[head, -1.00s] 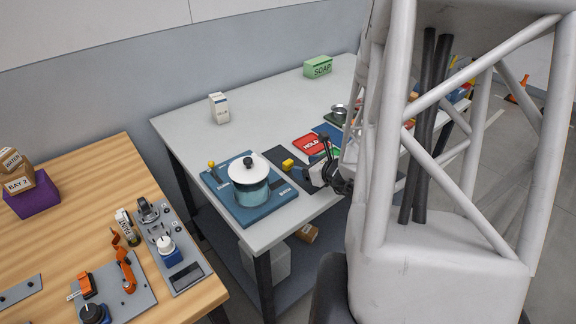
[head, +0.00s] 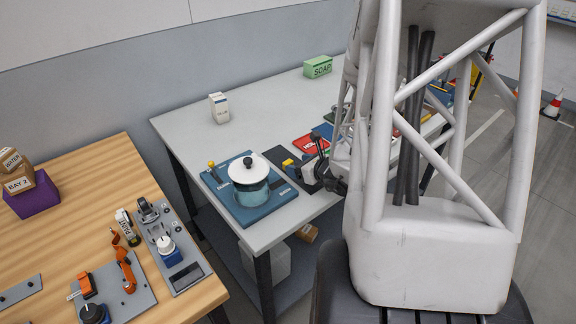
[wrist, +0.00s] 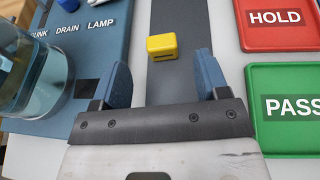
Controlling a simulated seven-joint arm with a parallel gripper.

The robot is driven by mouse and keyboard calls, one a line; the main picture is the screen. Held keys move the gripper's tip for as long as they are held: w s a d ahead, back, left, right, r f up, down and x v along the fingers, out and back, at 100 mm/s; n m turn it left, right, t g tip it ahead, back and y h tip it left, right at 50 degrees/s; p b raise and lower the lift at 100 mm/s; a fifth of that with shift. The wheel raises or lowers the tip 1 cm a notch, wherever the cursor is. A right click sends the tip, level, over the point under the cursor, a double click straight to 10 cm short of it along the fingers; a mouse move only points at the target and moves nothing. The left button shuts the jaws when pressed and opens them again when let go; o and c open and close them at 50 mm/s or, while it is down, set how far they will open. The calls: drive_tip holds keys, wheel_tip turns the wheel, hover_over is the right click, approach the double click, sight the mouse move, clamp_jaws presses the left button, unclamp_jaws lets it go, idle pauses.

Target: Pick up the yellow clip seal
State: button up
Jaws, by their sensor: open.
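The yellow clip seal (wrist: 162,46) is a small yellow block lying on a dark grey strip (wrist: 178,78) in the wrist view. In the head view the clip seal (head: 288,162) lies between the blue board and my gripper. My gripper (wrist: 160,78) is open, with its two blue fingers apart and nothing between them. The clip seal is just beyond the fingertips, roughly centred between them. In the head view my gripper (head: 318,165) is close to the clip seal, and my arm hides part of the table behind it.
A blue board (head: 232,205) with a glass pot (head: 249,185) and white lid stands left of the strip. A red HOLD tray (wrist: 280,22) and a green PASS tray (wrist: 285,110) lie to the right. A white carton (head: 219,108) and a green soap box (head: 318,67) stand farther back.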

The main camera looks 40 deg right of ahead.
sight(290, 163)
drive_tip(key=shift+x, duration=2.3)
drive_tip(key=c, duration=1)
